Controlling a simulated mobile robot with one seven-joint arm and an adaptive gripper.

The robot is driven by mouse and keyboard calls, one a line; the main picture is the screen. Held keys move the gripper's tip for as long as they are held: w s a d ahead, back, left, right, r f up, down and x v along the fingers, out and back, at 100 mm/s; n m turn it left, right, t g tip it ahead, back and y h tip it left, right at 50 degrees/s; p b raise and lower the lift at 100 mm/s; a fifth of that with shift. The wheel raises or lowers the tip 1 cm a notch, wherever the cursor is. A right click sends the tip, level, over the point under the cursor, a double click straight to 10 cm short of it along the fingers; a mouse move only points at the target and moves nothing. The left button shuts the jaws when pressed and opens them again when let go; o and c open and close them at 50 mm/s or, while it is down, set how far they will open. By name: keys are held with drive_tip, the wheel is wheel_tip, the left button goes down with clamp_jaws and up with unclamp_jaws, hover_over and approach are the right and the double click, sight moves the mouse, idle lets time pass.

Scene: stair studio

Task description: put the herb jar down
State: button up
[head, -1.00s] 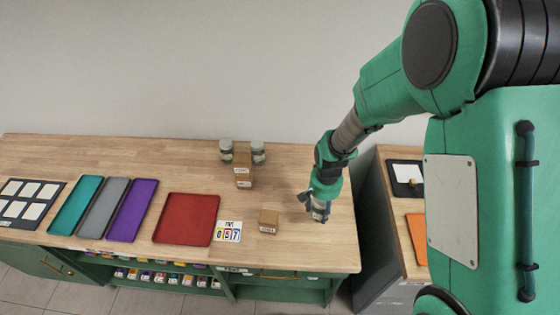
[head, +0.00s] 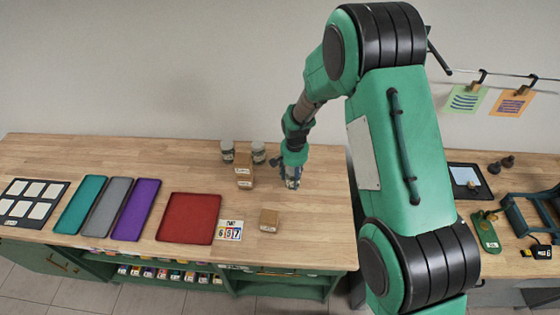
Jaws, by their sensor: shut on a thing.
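My gripper (head: 291,182) is over the right part of the wooden counter (head: 320,220), low and close to its surface. It is shut on the herb jar (head: 292,184), which is small and mostly hidden by the fingers. I cannot tell whether the jar touches the counter. Two similar jars with grey lids, a left one (head: 227,151) and a right one (head: 259,152), stand at the back of the counter, to the left of my gripper.
Stacked cardboard boxes (head: 244,177) stand close to the left of my gripper. A small cardboard box (head: 269,220) sits nearer the front, beside a number card (head: 230,230) and a red tray (head: 188,218). The counter right of my gripper is clear.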

drive_tip(key=shift+w+a+f, duration=0.25)
drive_tip(key=shift+w+a, duration=0.55)
drive_tip(key=shift+w, duration=0.15)
drive_tip(key=w+a, duration=0.1)
drive_tip(key=w, duration=0.4)
drive_tip(key=w+a+f, duration=0.1)
drive_tip(key=w+a, duration=0.1)
drive_tip(key=w, duration=0.3)
drive_tip(key=w+a, duration=0.1)
drive_tip(key=w, duration=0.4)
drive_tip(key=shift+w+a+f+p, duration=0.15)
drive_tip(key=shift+a+f+p, duration=0.1)
drive_tip(key=shift+a+p, duration=0.1)
drive_tip(key=shift+f, duration=0.1)
drive_tip(key=shift+f, duration=1.65)
drive_tip(key=shift+f, duration=0.1)
drive_tip(key=o, duration=1.4)
